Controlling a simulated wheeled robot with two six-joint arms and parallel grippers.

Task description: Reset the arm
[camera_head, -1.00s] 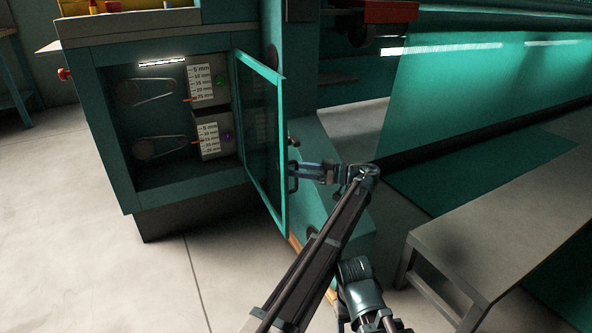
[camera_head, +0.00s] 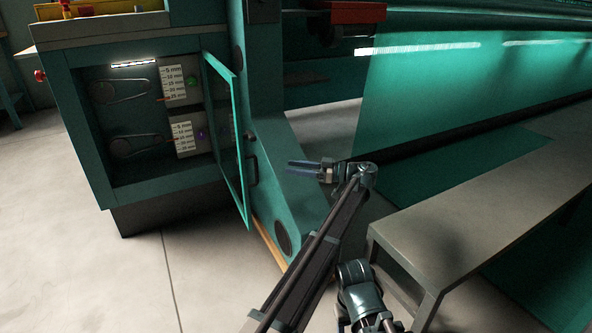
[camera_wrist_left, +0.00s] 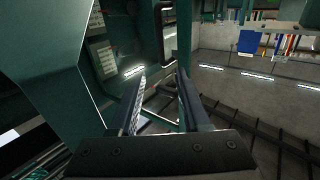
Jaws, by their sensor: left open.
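My left gripper (camera_head: 292,168) is open and empty in the head view. Its fingers point left toward the cabinet door handle (camera_head: 252,170), with a clear gap between them. The glass-panelled teal door (camera_head: 240,150) stands open at the right side of the cabinet opening. In the left wrist view the two fingers of my left gripper (camera_wrist_left: 158,85) are spread with nothing held between them. A dark handle (camera_wrist_left: 163,32) shows beyond the fingertips in that view. My right gripper is not in view.
The cabinet (camera_head: 85,130) holds two belt drives and two scale plates (camera_head: 173,83). A grey bench (camera_head: 470,215) stands close to the right of my arm. Green netting (camera_head: 450,90) hangs behind. The floor (camera_head: 80,270) at left is clear.

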